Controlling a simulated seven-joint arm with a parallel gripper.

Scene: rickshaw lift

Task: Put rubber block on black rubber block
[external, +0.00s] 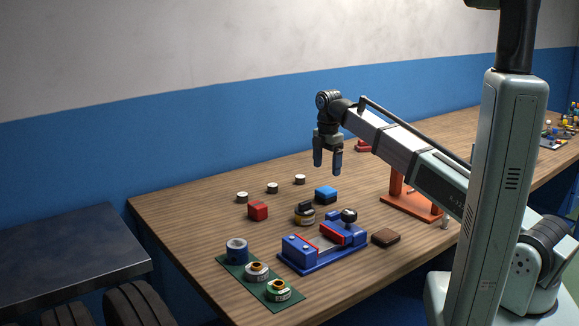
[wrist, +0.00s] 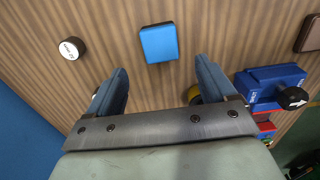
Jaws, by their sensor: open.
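My gripper (external: 327,169) hangs above the table, open and empty, with its fingers pointing down. In the wrist view, a blue block (wrist: 159,43) lies just beyond the gap between my fingertips (wrist: 161,70), apart from both. This blue block (external: 326,195) lies flat on the table in the external view. A red block (external: 257,211) lies to its left. A dark brown flat block (external: 386,237) lies right of the vise and also shows at the wrist view's right edge (wrist: 311,34). No block is plainly black, so I cannot tell which is the black rubber block.
A blue and red vise (external: 322,246) stands near the front edge. A black-and-yellow item (external: 305,214) sits behind it. Several white-topped cylinders (external: 272,188) stand at the back left. A green mat (external: 236,276) carries tape rolls. An orange stand (external: 411,207) is at the right.

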